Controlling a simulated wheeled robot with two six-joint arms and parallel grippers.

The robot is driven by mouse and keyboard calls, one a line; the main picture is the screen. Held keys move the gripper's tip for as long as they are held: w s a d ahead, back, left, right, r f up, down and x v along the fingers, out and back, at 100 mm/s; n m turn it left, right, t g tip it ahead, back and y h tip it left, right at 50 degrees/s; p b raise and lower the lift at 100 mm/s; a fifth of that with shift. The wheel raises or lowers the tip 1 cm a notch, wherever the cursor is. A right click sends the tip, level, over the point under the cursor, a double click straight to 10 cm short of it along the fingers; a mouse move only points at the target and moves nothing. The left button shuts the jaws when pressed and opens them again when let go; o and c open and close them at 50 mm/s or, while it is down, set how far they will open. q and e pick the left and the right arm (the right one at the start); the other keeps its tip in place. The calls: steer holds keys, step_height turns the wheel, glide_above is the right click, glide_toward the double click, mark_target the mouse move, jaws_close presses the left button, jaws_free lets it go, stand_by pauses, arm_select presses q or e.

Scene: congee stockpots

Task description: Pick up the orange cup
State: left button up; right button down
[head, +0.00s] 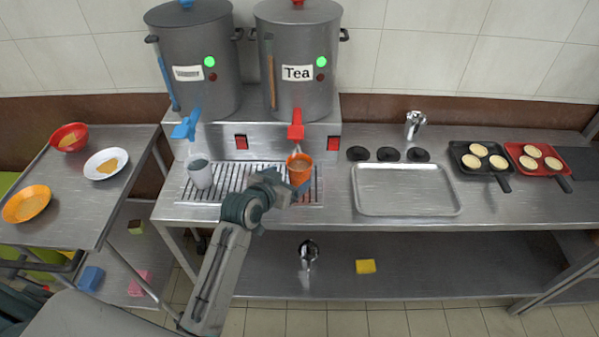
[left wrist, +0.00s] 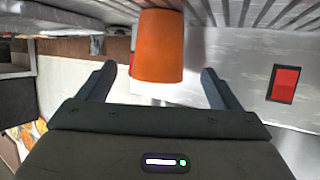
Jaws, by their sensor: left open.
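The orange cup (head: 299,170) stands on the drip grate under the red tap of the stockpot labelled Tea. Its top shows a brown-orange inside. My left gripper (head: 290,187) is at the cup's near side and hides part of the grate. In the left wrist view the orange cup (left wrist: 158,48) appears between the two fingers of my left gripper (left wrist: 158,85), which are spread with a gap on each side. The fingers are open. My right gripper is in neither view.
A whitish cup (head: 200,175) stands left on the drip grate (head: 232,182). The red tap (head: 296,131) hangs just above the orange cup. An empty metal tray (head: 407,190) lies to the right. Bowls and plates stand on the left table.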

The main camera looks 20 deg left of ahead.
mark_target(304, 166)
arm_select(q)
steer(key=shift+x, duration=0.9)
steer(key=shift+w+d+f+p, duration=0.1)
steer(key=shift+w+d+p, duration=0.05)
steer(key=shift+w+p, duration=0.35)
steer(key=p+x, duration=0.1)
steer(key=x, duration=0.2)
steer(key=shift+w+f, duration=0.1)
steer(key=shift+w+d+f, duration=0.15)
steer(key=shift+w+f, duration=0.2)
steer(key=shift+w, duration=0.1)
steer(key=shift+c, duration=0.9)
steer(key=c, duration=1)
steer(key=shift+r, duration=0.2)
